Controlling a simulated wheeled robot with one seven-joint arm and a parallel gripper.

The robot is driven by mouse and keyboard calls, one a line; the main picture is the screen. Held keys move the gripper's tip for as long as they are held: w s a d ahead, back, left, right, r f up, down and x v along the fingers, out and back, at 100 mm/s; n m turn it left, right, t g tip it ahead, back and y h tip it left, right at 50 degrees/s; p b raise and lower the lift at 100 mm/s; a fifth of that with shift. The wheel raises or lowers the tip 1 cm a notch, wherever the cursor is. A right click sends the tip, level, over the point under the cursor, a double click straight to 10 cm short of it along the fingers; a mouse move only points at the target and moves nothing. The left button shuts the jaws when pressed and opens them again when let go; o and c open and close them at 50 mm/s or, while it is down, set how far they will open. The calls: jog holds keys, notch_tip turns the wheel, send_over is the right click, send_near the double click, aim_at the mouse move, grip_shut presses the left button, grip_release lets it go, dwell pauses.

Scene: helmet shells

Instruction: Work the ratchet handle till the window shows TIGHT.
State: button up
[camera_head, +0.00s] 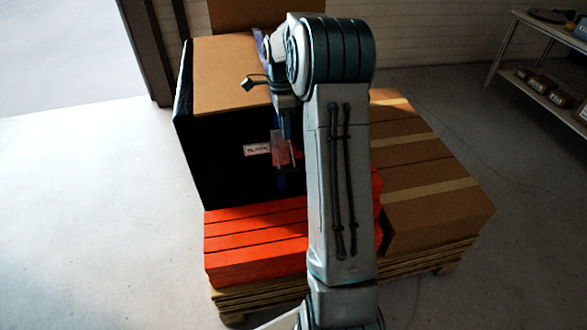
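A small white window (257,149) on the dark front of the large box appears to read SLACK. A reddish-brown piece (281,150) sits just right of the window, below the end of my arm. It may be the ratchet handle, but I cannot tell for sure. My gripper (287,137) points down at this piece. Its fingers are too small and dark to show whether they are open, or shut on it. A blue strap (258,42) shows at the top of the box, and a short bit of blue shows below the reddish-brown piece.
The large black box (215,160) has a cardboard top. Orange-red slabs (250,245) lie in front of it and cardboard boxes (425,185) stand at right, on a wooden pallet (262,297). A shelf (550,75) stands at far right. The floor at left is clear.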

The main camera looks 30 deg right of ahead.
jog(key=f, duration=0.4)
jog(key=s+f, duration=0.1)
jog(key=f, duration=0.4)
jog(key=s+f+p, duration=0.1)
jog(key=f, duration=0.3)
jog(key=shift+a+f, duration=0.25)
jog(key=shift+a, duration=0.15)
jog(key=shift+c, duration=0.3)
